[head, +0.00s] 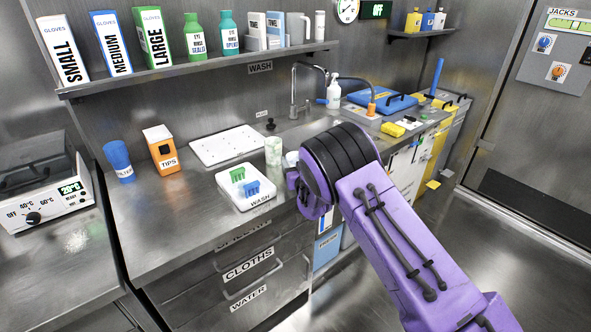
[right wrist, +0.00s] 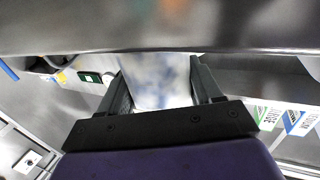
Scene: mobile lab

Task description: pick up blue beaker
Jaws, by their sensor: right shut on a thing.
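My right gripper (right wrist: 158,85) is shut on a translucent, whitish-blue vessel, the blue beaker (right wrist: 160,80), which sits between its two dark fingers in the right wrist view. In the head view my purple right arm hides most of the gripper (head: 297,182). A small pale bluish part of the beaker (head: 291,158) shows just left of my wrist, near the counter's front edge. I cannot tell whether the beaker still touches the counter. My left gripper is not in view.
A pale green beaker (head: 273,150) stands close to the left of the held one. A white tray (head: 262,199) with green and blue racks is in front. A white mat (head: 208,150), an orange tips box (head: 165,158) and a blue cup (head: 118,158) stand further left. A tap (head: 294,85) rises behind.

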